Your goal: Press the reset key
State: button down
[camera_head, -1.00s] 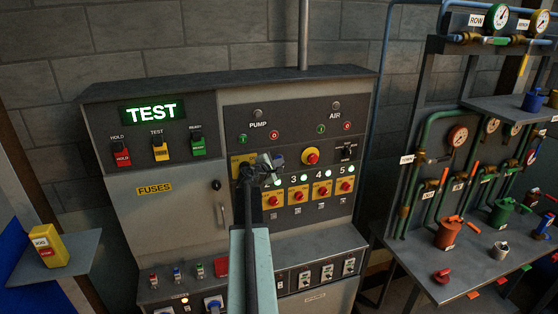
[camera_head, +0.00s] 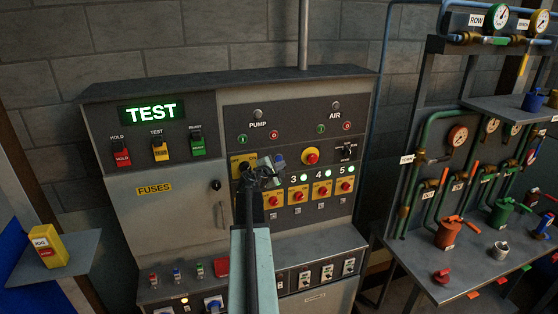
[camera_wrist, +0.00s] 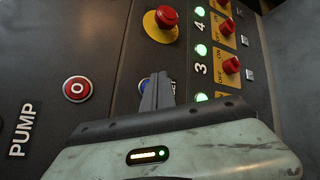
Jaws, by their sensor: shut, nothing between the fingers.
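A blue round button (camera_wrist: 172,86) is on the dark panel, between the pump's red 0 button and the red mushroom button. Its lettering is mostly hidden, so I cannot read whether it is the reset key.
A red mushroom button (camera_head: 311,156) on a yellow disc is to the right. Red breaker knobs (camera_head: 322,188) on yellow plates are below. The pump's red 0 button (camera_wrist: 77,89) is nearby. A lit green TEST display (camera_head: 151,111) is at upper left. Pipes and a shelf stand right.

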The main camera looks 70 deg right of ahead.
jog(key=s+a, duration=0.2)
jog(key=a, duration=0.1)
jog(key=shift+s+a, duration=0.1)
jog(key=shift+s, duration=0.2)
dwell(0.6)
jog(key=w+a+f+m+t+y+b, duration=0.1)
jog(key=w+a+f+m+y+b, duration=0.1)
jog(key=w+a+f, duration=0.6)
jog(key=w+a+f+m+t+y+b, duration=0.1)
jog(key=w+a+f+y+b, duration=0.3)
jog(key=w+a, duration=0.8)
jog(key=w+a+f+m+t+y+b, duration=0.15)
jog(key=w+a+f, duration=0.55)
jog(key=a, duration=0.7)
jog(key=w+a+f+y+b, duration=0.15)
jog(key=a+f, duration=0.25)
jog(key=a, duration=0.6)
jog(key=w+a+f+y, duration=0.2)
jog(key=a+f, duration=0.1)
jog(key=a, duration=0.7)
jog(key=s+a+f+g+y+b, duration=0.1)
jog(key=a+f+y, duration=0.1)
jog(key=a, duration=0.9)
jog(key=s+a+f+g+y+b, duration=0.1)
jog(key=s+a+f+y, duration=0.1)
jog(key=a, duration=1)
jog(key=shift+s+m+b, duration=0.25)
jog(key=shift+m+b, duration=0.1)
jog(key=shift+m, duration=0.1)
